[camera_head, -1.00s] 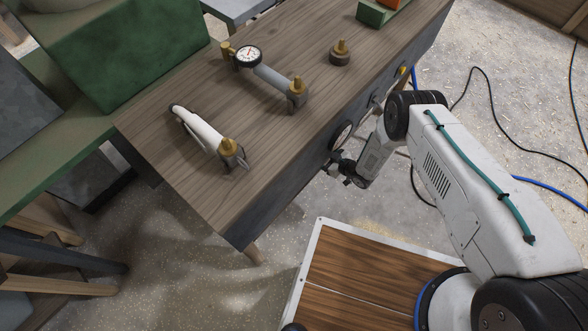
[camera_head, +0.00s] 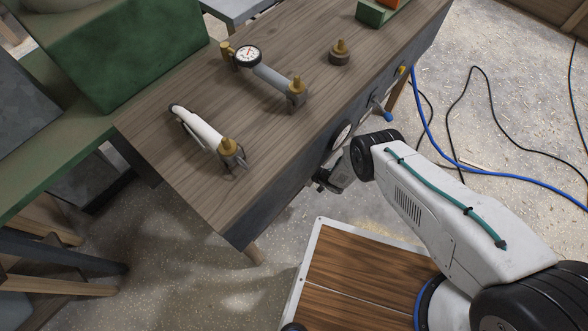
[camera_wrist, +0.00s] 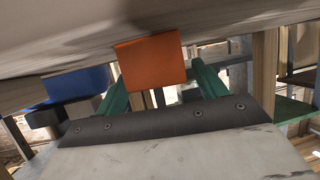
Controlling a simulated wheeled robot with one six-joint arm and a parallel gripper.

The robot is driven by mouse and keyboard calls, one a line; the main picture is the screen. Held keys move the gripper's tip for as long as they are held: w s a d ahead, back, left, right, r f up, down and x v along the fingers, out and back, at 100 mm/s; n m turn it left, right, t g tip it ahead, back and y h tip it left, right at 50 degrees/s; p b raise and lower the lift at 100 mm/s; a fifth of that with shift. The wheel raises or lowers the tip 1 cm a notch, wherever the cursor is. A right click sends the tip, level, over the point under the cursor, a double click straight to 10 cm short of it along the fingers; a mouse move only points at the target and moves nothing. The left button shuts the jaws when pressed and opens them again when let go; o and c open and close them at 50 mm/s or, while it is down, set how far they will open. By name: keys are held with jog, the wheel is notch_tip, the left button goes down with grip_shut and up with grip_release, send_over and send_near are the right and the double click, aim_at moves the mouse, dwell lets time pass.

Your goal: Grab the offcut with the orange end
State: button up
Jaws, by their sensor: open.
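In the wrist view, the offcut's orange end (camera_wrist: 151,62) is a flat, square face at the upper middle. Its body behind the face is hidden or cannot be told apart from the wood around it. My gripper (camera_wrist: 158,72) is open, its two green fingers reaching toward the orange end, one at each side of it. I cannot tell whether either finger touches it. In the head view, my gripper (camera_head: 330,180) is low beside the workbench's side (camera_head: 290,180), mostly hidden, and the orange end is not clearly visible there.
A pale wooden surface fills the top of the wrist view, close above the fingers. A blue block (camera_wrist: 78,84) is left of the left finger. The workbench top (camera_head: 180,75) holds a gauge (camera_head: 247,56), a white cylinder (camera_head: 200,128) and a small brass-topped fitting (camera_head: 340,54). Cables (camera_head: 505,177) cross the floor.

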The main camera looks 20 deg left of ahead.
jog(key=c, duration=1.1)
jog(key=shift+r, duration=0.15)
